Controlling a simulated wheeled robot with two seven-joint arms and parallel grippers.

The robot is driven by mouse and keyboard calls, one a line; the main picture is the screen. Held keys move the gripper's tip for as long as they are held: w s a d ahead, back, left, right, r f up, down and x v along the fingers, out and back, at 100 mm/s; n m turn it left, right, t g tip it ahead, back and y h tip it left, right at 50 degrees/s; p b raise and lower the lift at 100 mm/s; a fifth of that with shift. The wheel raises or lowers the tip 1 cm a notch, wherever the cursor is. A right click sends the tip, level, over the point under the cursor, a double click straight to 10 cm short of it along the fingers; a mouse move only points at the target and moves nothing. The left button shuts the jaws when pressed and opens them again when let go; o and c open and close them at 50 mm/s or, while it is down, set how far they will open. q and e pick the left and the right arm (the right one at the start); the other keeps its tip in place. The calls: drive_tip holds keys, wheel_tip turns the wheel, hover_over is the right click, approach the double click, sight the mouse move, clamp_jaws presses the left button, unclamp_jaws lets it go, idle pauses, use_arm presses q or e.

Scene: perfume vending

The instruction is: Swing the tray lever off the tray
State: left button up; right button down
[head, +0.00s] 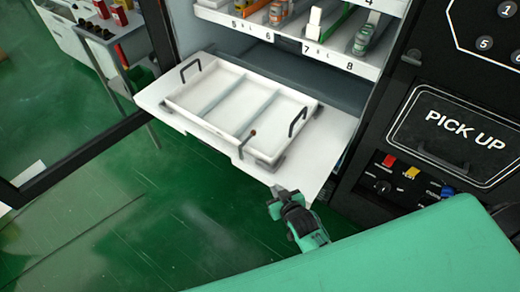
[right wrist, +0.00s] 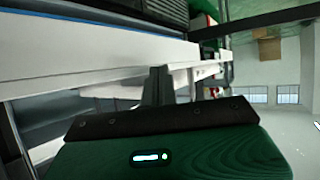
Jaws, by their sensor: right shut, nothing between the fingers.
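A white tray (head: 216,97) with three compartments and two dark handles sits on a pulled-out white shelf (head: 318,158). In the right wrist view the shut fingers (right wrist: 157,82) point at the white shelf edge (right wrist: 100,56); the lever cannot be made out there. My left gripper is out of view.
The vending machine's product rows (head: 290,38) rise behind the shelf. A black panel with a PICK UP door (head: 455,130) and buttons stands at the right. An open door frame (head: 85,150) crosses the left. Green floor (head: 150,220) is clear in front.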

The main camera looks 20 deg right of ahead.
use_arm(q)
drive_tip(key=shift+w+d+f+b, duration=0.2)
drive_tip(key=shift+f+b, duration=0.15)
drive_tip(key=shift+b, duration=0.25)
use_arm(e)
drive_tip(key=w+r+t, duration=0.3)
drive_tip(key=w+r, duration=0.1)
drive_tip(key=r, duration=0.5)
drive_tip(key=shift+r+t, duration=0.15)
drive_tip(key=shift+t, duration=0.15)
drive_tip(key=shift+w, duration=0.1)
approach(255, 135)
drive_tip(key=w, duration=0.2)
drive_tip(key=w+f, duration=0.1)
drive_tip(key=w, duration=0.2)
drive_tip(key=shift+w+a+f, duration=0.1)
drive_tip(key=shift+a, duration=0.1)
drive_tip(key=shift+w+f, duration=0.2)
drive_tip(key=shift+w, duration=0.5)
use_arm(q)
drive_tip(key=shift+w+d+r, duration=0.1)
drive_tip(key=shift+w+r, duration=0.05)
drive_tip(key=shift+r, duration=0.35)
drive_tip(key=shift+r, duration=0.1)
use_arm(e)
drive_tip(key=shift+w+r, duration=0.1)
